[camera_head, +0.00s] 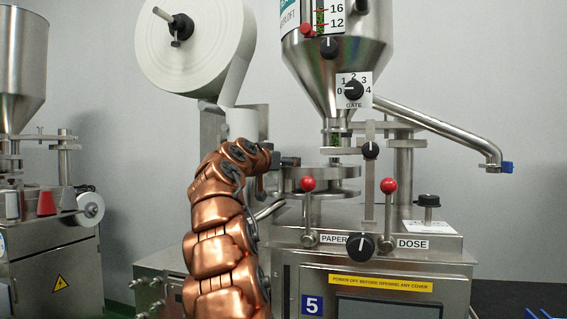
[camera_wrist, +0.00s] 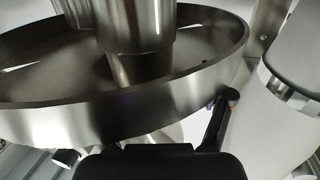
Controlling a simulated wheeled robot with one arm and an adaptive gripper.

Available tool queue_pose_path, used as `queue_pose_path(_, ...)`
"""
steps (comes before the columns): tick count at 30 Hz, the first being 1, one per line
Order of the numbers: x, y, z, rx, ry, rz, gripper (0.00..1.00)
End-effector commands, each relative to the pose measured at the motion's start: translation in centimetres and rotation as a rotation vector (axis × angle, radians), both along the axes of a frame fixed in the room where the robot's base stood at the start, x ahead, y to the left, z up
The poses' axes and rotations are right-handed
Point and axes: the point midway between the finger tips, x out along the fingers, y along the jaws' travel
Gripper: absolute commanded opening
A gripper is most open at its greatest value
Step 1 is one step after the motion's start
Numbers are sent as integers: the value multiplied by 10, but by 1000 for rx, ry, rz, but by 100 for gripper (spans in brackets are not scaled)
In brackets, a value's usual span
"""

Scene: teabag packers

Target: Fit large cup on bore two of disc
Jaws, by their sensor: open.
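The steel disc (camera_head: 335,172) sits below the hopper outlet of the machine, above its front panel. It fills much of the wrist view as a wide, shallow ring with a raised rim (camera_wrist: 120,118). A steel cylindrical part (camera_wrist: 135,28) stands over the disc's inner floor; I cannot tell whether it is a cup or the outlet. My gripper (camera_head: 288,162) is at the disc's left side in the head view. In the wrist view my gripper (camera_wrist: 145,130) is open below the rim, with one dark finger near the rim's right side. No held cup shows, and bore two cannot be identified.
A white paper roll (camera_head: 195,45) hangs at upper left. Two red-knobbed levers (camera_head: 309,185) (camera_head: 389,186) stand before the disc. A steel chute (camera_head: 435,128) slopes down right. A second machine (camera_head: 45,240) with red and grey cups (camera_head: 46,203) stands at far left.

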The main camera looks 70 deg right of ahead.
Motion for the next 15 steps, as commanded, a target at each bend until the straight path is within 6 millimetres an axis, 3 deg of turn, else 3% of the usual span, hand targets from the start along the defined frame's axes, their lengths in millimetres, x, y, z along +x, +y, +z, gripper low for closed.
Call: queue_pose_path(15,6,41,0,4,1,1,82)
